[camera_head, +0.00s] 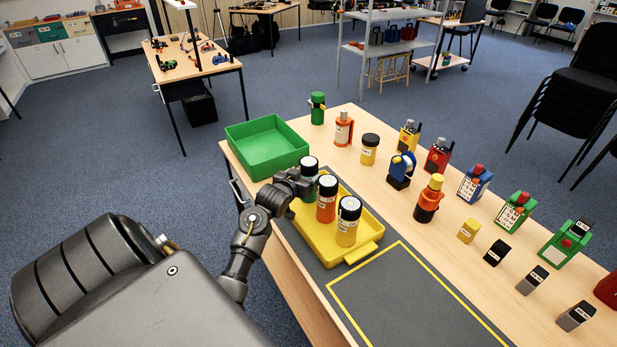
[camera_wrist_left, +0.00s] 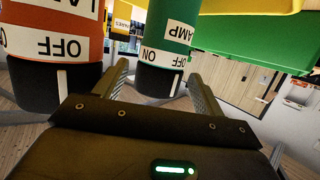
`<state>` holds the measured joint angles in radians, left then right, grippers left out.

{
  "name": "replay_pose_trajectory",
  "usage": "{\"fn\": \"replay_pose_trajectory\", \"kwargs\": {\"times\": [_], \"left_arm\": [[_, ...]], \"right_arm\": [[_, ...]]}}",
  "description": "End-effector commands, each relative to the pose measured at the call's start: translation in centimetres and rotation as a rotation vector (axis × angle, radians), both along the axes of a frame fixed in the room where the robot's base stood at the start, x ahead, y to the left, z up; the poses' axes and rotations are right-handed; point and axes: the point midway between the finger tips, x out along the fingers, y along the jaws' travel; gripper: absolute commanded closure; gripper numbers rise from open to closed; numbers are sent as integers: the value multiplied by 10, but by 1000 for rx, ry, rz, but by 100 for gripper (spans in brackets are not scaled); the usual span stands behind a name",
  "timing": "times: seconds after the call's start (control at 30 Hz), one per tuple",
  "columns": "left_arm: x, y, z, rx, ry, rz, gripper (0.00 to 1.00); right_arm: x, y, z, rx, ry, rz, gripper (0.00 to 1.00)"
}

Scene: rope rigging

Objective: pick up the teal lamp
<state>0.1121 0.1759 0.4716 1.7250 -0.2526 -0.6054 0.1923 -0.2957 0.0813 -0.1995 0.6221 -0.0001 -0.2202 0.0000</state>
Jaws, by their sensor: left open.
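The teal lamp (camera_head: 309,166) is a green-teal cylinder with a dark cap and white top. It stands upright at the far left end of the yellow tray (camera_head: 366,252). My left gripper (camera_head: 303,186) is at its near side, partly covering it. In the left wrist view, which is upside down, the open fingers (camera_wrist_left: 158,72) lie to either side of the teal lamp (camera_wrist_left: 172,25), its dark cap between them. I cannot tell whether they touch it. An orange lamp (camera_head: 326,199) stands close beside it, also large in the left wrist view (camera_wrist_left: 50,30). My right gripper is not in view.
A yellow lamp (camera_head: 348,222) stands in the tray's near part. An empty green bin (camera_head: 266,147) sits behind the tray. Several devices and bottles line the wooden table's (camera_head: 345,180) right side. A grey mat area outlined in yellow (camera_head: 420,305) is clear.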

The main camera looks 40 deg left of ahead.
Motion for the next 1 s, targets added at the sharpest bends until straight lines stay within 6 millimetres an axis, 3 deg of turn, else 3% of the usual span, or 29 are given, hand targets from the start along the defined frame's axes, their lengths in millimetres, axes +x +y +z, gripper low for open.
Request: {"fn": "replay_pose_trajectory", "kwargs": {"times": [0.33, 0.67, 1.0], "left_arm": [[37, 14, -13, 1, 0, 2, 30], [42, 16, -16, 1, 0, 2, 30], [42, 16, -16, 1, 0, 2, 75]], "right_arm": [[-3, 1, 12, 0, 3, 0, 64], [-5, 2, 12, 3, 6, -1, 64], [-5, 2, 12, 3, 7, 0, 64]]}}
